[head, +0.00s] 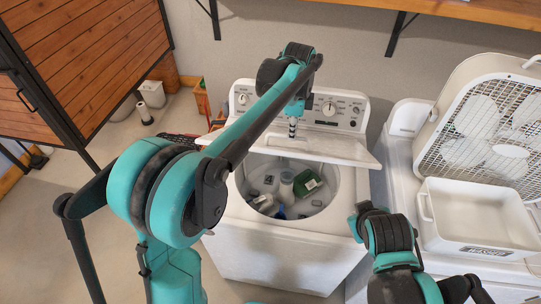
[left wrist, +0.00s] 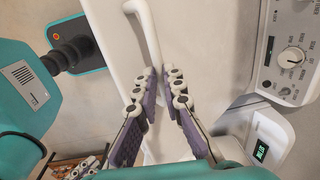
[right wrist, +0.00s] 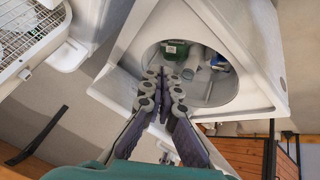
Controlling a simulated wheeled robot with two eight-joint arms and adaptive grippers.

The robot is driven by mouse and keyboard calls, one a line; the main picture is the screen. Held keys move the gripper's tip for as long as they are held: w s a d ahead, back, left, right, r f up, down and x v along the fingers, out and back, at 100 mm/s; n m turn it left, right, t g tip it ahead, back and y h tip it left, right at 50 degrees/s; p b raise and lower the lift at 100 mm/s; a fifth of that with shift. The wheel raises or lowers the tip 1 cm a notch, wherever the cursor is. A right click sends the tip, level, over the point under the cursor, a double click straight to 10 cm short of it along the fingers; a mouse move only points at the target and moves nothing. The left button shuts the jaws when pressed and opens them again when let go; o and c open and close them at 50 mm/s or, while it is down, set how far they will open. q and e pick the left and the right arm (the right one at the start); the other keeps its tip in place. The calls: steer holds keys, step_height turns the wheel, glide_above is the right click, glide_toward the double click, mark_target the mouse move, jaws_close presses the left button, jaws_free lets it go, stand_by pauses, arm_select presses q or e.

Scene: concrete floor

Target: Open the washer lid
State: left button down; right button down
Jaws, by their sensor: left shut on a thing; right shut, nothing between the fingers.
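The white washer (head: 285,248) stands with its lid (head: 335,149) raised and the round tub (head: 345,185) open below. Several items lie in the tub, including a green box (head: 307,182); the box also shows in the right wrist view (right wrist: 174,47). My left gripper (head: 292,128) is at the lid, and its fingers are shut on it. In the left wrist view the fingertips (left wrist: 163,82) meet close to a curved white handle-like part (left wrist: 148,35); the exact contact is partly hidden. My right gripper (right wrist: 172,80) is shut and empty, in front of the tub opening.
The washer's control panel (head: 330,108) is behind the lid. On the right, a white bin (head: 475,225) and a box fan (head: 490,125) stand on a neighbouring white appliance. A wooden cabinet (head: 85,55) is at left. A wooden shelf (head: 460,10) with brackets hangs above.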

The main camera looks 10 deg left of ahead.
arm_select(q)
steer(key=shift+w+f, duration=0.15)
steer(key=shift+w, duration=0.15)
arm_select(e)
steer(key=w+a+f+n+t+h, duration=0.15)
steer(key=w+a+n, duration=0.25)
steer(key=a+n, duration=1)
arm_select(q)
steer(key=shift+a, duration=0.1)
arm_select(e)
steer(key=s+a+r+n+t+y, duration=0.1)
steer(key=s+a+n+t, duration=0.15)
steer(key=a+n, duration=0.45)
steer(key=s+a+n+t+y, duration=0.1)
steer(key=a+n+t, duration=0.2)
steer(key=a+n, duration=0.45)
steer(key=w+d+n, duration=0.1)
steer(key=w+n, duration=0.1)
steer(key=w, duration=0.9)
steer(key=shift+w+d, duration=0.3)
steer(key=shift+w, duration=0.1)
steer(key=shift+r, duration=0.1)
